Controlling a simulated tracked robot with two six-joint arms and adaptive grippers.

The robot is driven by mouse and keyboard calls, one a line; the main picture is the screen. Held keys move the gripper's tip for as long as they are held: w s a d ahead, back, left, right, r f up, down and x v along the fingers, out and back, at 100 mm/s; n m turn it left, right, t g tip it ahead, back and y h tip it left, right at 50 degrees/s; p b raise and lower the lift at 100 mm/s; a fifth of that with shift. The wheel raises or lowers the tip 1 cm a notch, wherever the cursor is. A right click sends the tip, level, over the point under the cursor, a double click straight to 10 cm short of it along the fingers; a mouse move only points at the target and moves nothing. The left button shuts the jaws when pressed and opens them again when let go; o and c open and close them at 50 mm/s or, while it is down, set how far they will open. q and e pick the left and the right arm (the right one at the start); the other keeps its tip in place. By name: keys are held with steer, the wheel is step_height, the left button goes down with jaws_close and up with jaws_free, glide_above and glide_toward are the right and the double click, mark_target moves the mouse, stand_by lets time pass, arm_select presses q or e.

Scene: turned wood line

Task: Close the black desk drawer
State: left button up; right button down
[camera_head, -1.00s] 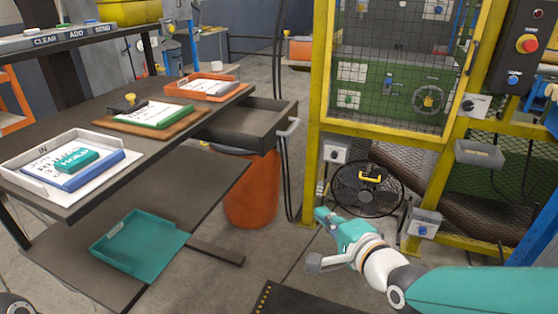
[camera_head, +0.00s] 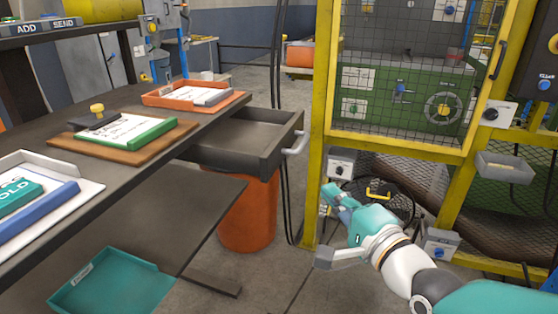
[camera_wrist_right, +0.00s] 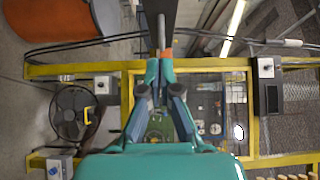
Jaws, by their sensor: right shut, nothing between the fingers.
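The black desk drawer (camera_head: 240,158) stands pulled out from the right side of the dark desk, its inside showing empty. Its pale grey bar handle (camera_head: 297,140) is on its front face. My right gripper (camera_head: 328,200) is below and slightly right of the handle in the head view, apart from it. In the right wrist view its fingers (camera_wrist_right: 160,72) are together with nothing between them. The dark drawer (camera_wrist_right: 158,10) and the handle (camera_wrist_right: 161,32) show just beyond the fingertips there. My left gripper is not in view.
The desk (camera_head: 110,170) holds an orange tray (camera_head: 152,98) and a wooden clipboard (camera_head: 70,143). An orange bin (camera_head: 247,215) stands under the drawer. A yellow-framed machine cage (camera_head: 318,120) rises close to the right of the drawer, with a fan behind my gripper.

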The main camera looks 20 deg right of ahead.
glide_toward(277, 158)
steer(key=w+d, duration=0.3)
steer(key=w, duration=0.1)
steer(key=w+a, duration=0.1)
steer(key=w+a+p, duration=0.1)
steer(key=a, duration=0.1)
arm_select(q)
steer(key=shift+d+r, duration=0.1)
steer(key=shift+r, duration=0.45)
arm_select(e)
steer(key=shift+w+a, duration=0.25)
steer(key=shift+a, duration=0.15)
steer(key=shift+a, duration=0.1)
